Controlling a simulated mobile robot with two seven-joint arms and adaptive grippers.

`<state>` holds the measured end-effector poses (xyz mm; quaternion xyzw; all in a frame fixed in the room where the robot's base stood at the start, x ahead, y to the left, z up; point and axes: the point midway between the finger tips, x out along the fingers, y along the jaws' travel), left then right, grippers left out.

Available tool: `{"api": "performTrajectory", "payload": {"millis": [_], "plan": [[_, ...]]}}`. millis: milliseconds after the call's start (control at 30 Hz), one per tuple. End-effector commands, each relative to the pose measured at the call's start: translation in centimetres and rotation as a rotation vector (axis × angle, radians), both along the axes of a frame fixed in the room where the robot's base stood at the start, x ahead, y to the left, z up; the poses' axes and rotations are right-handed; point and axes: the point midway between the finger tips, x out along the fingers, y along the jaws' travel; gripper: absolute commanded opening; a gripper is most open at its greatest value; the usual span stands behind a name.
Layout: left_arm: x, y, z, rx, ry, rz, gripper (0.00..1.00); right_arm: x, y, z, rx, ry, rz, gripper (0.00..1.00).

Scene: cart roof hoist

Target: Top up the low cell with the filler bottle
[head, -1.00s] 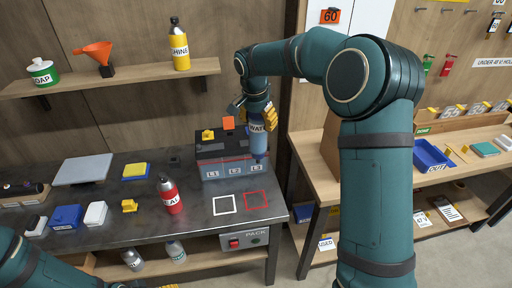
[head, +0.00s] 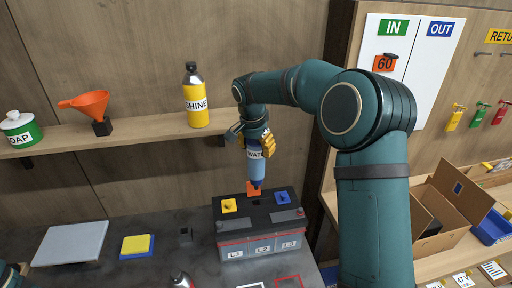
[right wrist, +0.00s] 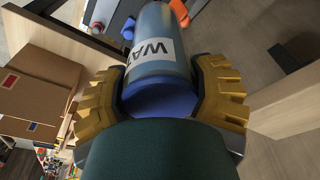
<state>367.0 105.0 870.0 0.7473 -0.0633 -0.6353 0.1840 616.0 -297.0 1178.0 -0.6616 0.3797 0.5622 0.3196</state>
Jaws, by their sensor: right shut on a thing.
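The blue filler bottle (head: 255,170), with a white label reading "WAT", is held nozzle down above the battery (head: 262,246). My right gripper (head: 258,143) is shut around it; the right wrist view shows yellow fingers on both sides of the bottle (right wrist: 165,60). The battery has a dark top and a grey front with labels L1, L2 and L3. A yellow piece (head: 229,205) and a blue piece (head: 282,198) sit on its top. An orange piece (head: 252,188) shows behind the nozzle tip. I cannot tell whether the nozzle touches anything. My left gripper is out of view.
A shelf behind holds a yellow SHINE bottle (head: 197,105), an orange funnel (head: 88,103) and a green soap pot (head: 20,130). A grey plate (head: 65,246) and a yellow-blue block (head: 137,245) lie left on the bench. An open cardboard box (head: 445,215) stands right.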

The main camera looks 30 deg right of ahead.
Motion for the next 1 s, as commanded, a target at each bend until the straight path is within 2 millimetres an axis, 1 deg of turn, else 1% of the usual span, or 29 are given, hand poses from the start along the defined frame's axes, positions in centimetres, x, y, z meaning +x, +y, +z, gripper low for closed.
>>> {"api": "performTrajectory", "payload": {"millis": [167, 367, 800, 1000], "plan": [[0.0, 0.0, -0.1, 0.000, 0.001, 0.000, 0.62, 0.0, 0.0, -0.1, 0.000, -0.001, 0.000, 0.19], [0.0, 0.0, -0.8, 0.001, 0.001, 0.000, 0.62, 0.0, 0.0, -0.9, 0.000, -0.001, 0.000, 0.19], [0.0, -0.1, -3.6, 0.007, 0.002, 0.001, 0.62, 0.0, 0.0, -4.0, 0.001, -0.001, 0.000, 0.19], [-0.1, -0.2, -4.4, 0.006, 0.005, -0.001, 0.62, 0.0, 0.0, -5.2, 0.000, -0.001, 0.000, 0.19]]}}
